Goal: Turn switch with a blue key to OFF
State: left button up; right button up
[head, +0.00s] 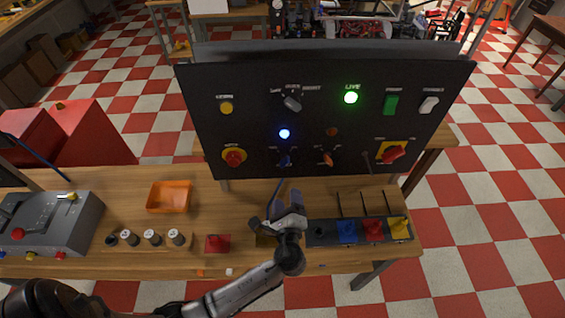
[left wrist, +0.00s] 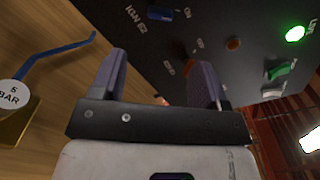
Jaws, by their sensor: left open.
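The switch with a blue key (head: 284,159) is low on the black upright panel, below a lit blue lamp (head: 284,134). In the left wrist view the blue key (left wrist: 160,13) is at the top edge, partly cut off, beside a label reading IGN. Its position marks are too small to read. My left gripper (head: 286,208) is in front of and below the panel, apart from the key. In the left wrist view its two fingers (left wrist: 160,85) are spread with nothing between them. My right gripper is not in view.
A similar orange-handled switch (head: 326,157) sits just right of the blue key. A blue lever (left wrist: 60,55) with a 5 BAR tag stands close to my left gripper. A tray (head: 318,232) with coloured pieces and an orange bin (head: 169,197) are on the bench.

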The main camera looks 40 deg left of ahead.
aim_at(285, 166)
pick_arm(q)
jog(key=x, duration=1.3)
jog(key=shift+w+a+p, duration=0.25)
jog(key=shift+a+p, duration=0.05)
jog(key=shift+p, duration=0.1)
jog(key=shift+c, duration=0.2)
jog(key=c, duration=0.9)
